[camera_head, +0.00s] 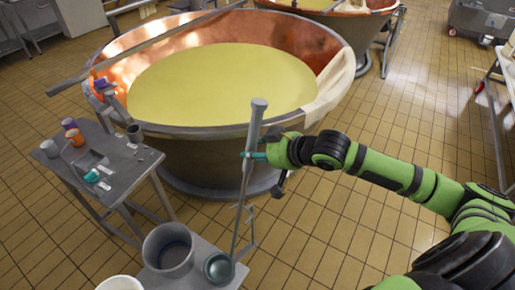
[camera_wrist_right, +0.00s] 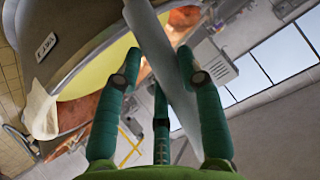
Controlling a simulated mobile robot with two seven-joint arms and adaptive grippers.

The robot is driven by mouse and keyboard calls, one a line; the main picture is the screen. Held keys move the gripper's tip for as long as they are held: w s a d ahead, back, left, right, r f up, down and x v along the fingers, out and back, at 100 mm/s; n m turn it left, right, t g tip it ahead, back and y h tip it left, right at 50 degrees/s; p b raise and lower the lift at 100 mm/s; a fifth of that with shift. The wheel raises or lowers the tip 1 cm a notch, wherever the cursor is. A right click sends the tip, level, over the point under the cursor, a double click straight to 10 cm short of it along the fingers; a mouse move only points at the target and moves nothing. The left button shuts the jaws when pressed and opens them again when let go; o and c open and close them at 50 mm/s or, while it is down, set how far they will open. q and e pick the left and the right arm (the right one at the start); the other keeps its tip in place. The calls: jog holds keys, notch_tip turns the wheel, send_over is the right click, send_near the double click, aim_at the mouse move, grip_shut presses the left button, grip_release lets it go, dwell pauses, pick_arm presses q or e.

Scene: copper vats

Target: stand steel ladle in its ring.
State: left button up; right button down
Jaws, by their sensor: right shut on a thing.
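The steel ladle (camera_head: 243,190) is held nearly upright, its thick grey handle end at the top and its round bowl (camera_head: 219,267) at the bottom, over or on the low grey table. My right gripper (camera_head: 254,156) is shut on the upper handle. In the right wrist view the handle (camera_wrist_right: 158,50) runs between the teal fingers of the gripper (camera_wrist_right: 158,65). A thin bent metal bracket (camera_head: 250,240) stands beside the lower handle; I cannot tell whether it carries the ring. Whether the bowl touches the table is unclear. My left gripper is out of view.
A copper vat (camera_head: 225,80) of yellow liquid is behind. A side table (camera_head: 140,167) at left holds several cups and small tools.

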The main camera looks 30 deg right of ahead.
dwell(0.4)
jog(key=shift+p, duration=0.4)
jog(key=c, duration=0.7)
grip_release()
jog(key=shift+s, duration=0.1)
